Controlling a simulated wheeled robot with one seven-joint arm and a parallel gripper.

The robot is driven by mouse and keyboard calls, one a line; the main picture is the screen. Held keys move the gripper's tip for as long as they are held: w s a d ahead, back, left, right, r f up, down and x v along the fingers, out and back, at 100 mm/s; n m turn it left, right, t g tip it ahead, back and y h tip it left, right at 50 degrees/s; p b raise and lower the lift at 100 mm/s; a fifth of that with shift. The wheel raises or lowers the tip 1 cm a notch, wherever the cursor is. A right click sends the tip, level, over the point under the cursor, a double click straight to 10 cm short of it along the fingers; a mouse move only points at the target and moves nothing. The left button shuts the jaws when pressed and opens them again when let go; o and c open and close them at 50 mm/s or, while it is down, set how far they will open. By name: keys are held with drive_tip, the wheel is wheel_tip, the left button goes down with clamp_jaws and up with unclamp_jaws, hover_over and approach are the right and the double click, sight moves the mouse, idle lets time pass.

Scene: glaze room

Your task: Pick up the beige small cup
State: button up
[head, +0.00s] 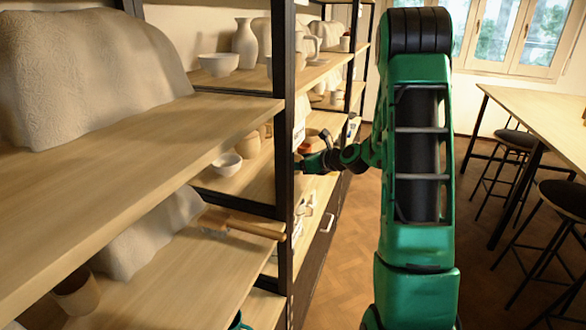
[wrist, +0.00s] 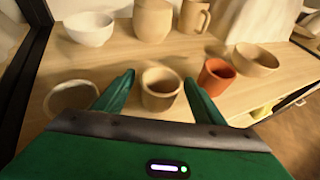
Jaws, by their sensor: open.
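A beige small cup (wrist: 160,90) stands upright on the wooden shelf in the wrist view, showing its open mouth. My gripper (wrist: 159,77) is open, with one green finger to the left of this cup and the other to its right. Gaps show between the cup and both fingers, and nothing is held. In the head view my gripper (head: 305,165) reaches into the middle shelf of the rack. I cannot pick out the small cup there.
A terracotta cup (wrist: 216,76) stands just right of the right finger. A beige bowl (wrist: 71,97) lies left of the left finger. Behind are a white bowl (wrist: 90,28), a large beige pot (wrist: 153,19), a mug (wrist: 195,15) and a brown bowl (wrist: 255,60).

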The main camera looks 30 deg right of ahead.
drive_tip(key=c, duration=1.2)
drive_tip(key=shift+r, duration=0.1)
